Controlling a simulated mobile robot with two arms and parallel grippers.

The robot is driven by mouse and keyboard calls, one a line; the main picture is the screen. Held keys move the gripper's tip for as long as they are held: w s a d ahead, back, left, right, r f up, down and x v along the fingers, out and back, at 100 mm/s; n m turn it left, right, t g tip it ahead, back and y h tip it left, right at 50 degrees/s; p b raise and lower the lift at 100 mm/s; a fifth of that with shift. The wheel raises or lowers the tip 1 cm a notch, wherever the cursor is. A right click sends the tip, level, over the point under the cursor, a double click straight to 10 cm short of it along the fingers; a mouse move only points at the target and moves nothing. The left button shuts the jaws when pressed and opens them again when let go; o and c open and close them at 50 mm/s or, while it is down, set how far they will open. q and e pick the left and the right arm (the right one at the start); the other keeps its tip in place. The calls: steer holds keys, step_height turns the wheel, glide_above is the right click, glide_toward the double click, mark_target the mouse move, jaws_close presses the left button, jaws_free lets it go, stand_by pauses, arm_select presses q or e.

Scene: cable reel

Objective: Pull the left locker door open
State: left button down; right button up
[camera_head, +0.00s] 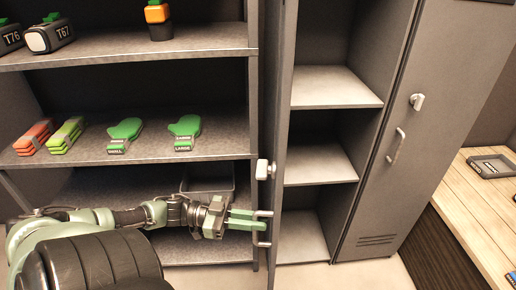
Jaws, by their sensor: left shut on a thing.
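The left locker door (283,120) stands open, seen nearly edge-on, swung out toward me. Its handle (268,230) is a vertical bar low on the door, with a white latch (264,169) above it. My left gripper (258,221) has its green fingers at the handle and is shut on it. The left locker (322,160) shows empty grey shelves inside. My right gripper is not in view.
A shelf unit (130,42) at the left holds gloves (184,131), labelled boxes (50,36) and an empty tray (208,181). The right locker door (425,130) is closed. A wooden bench (470,215) stands at the right.

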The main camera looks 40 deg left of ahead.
arm_select(q)
steer(key=shift+s+f, duration=0.1)
steer(key=shift+f, duration=0.1)
steer(key=c, duration=1.4)
jaws_free()
steer(key=shift+r, duration=0.1)
steer(key=b+v, duration=0.1)
steer(key=v, duration=0.6)
steer(key=shift+s+a, duration=0.2)
steer(key=shift+a, duration=0.1)
